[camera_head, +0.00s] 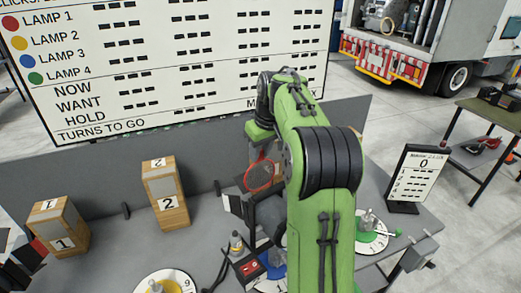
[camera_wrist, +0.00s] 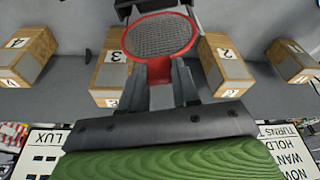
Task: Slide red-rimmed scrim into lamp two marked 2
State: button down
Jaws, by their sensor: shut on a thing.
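The red-rimmed scrim (camera_head: 264,175) is a round grey mesh disc with a red rim and handle. It also shows at the top middle of the wrist view (camera_wrist: 160,36). My gripper (camera_wrist: 160,75) is shut on its red handle and holds it up. Lamp two (camera_head: 167,198) is a wooden box with a grey top face and a 2 on its front. It stands left of the scrim in the head view, apart from it. In the upside-down wrist view lamp two (camera_wrist: 230,62) is right of the scrim.
Lamp 1 (camera_head: 62,230) stands further left. Lamp 3 (camera_wrist: 112,72) and lamp 4 (camera_wrist: 17,62) show in the wrist view. A yellow-centred dial (camera_head: 165,283) and a green-centred dial (camera_head: 370,238) lie nearer on the table. A small score stand (camera_head: 413,176) is at the right.

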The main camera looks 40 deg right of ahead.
aim_at(261, 180)
jog(key=shift+f, duration=0.4)
dwell(0.4)
jog(key=shift+s+f+b, duration=0.1)
jog(key=shift+f+b, duration=0.65)
jog(key=shift+b, duration=0.05)
jog(key=shift+s+f+b, duration=0.15)
jog(key=shift+f+b, duration=1.2)
jog(key=shift+f, duration=0.4)
jog(key=shift+s+f+b, duration=0.1)
jog(key=shift+f+b, duration=0.95)
jog(key=shift+f, duration=0.45)
